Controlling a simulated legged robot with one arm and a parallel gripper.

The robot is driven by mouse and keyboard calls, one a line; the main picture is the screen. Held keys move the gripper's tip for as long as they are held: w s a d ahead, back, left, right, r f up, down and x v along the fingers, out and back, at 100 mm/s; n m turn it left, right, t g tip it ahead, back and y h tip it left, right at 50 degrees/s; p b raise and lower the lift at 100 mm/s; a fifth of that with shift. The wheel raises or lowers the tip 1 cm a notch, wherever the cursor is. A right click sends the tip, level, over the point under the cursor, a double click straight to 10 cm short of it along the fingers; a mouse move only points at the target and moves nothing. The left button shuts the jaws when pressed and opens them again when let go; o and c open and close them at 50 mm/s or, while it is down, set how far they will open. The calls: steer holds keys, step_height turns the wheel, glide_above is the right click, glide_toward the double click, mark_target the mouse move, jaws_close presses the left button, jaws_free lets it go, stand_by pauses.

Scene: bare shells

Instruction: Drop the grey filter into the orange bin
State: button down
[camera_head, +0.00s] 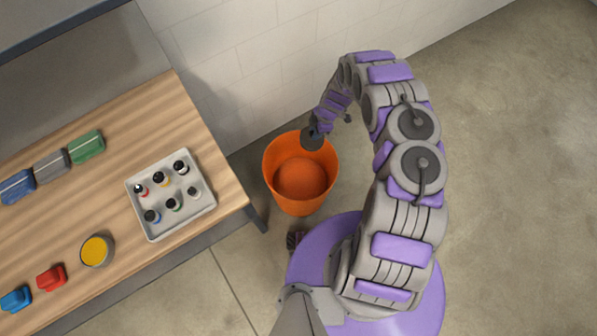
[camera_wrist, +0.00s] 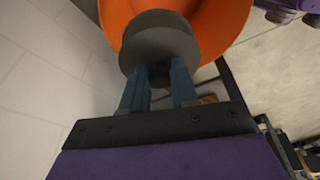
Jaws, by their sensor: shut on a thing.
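The orange bin (camera_head: 301,182) stands on the floor to the right of the table, and its inside looks empty in the head view. The grey filter (camera_head: 312,139) is a dark round piece above the bin's far rim. In the wrist view the filter (camera_wrist: 160,45) shows as a grey disc between the fingertips, with the orange bin (camera_wrist: 236,14) behind it. My gripper (camera_wrist: 160,78) is shut on the filter. In the head view my gripper (camera_head: 316,125) is small and partly hidden by my wrist, and it points down toward the bin.
A wooden table (camera_head: 222,160) at the left bears a white tray (camera_head: 205,213) of several small bottles, a yellow-filled can (camera_head: 97,250), and blue, red, grey and green items. A pale wall (camera_head: 240,60) stands behind the bin. Open concrete floor (camera_head: 520,180) lies at the right.

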steer(key=s+a+f+n+b, duration=0.2)
steer(key=s+f, duration=0.1)
steer(key=f, duration=0.4)
steer(key=s+a+f+n+b, duration=0.2)
steer(key=s+f, duration=0.1)
steer(key=f, duration=0.5)
steer(key=shift+a+g+h+b, duration=0.3)
steer(key=shift+g+h+b, duration=0.1)
steer(key=shift+s, duration=0.1)
steer(key=c, duration=0.8)
jaws_free()
steer(key=p+v, duration=0.5)
steer(key=v, duration=1.2)
steer(key=shift+d, duration=0.15)
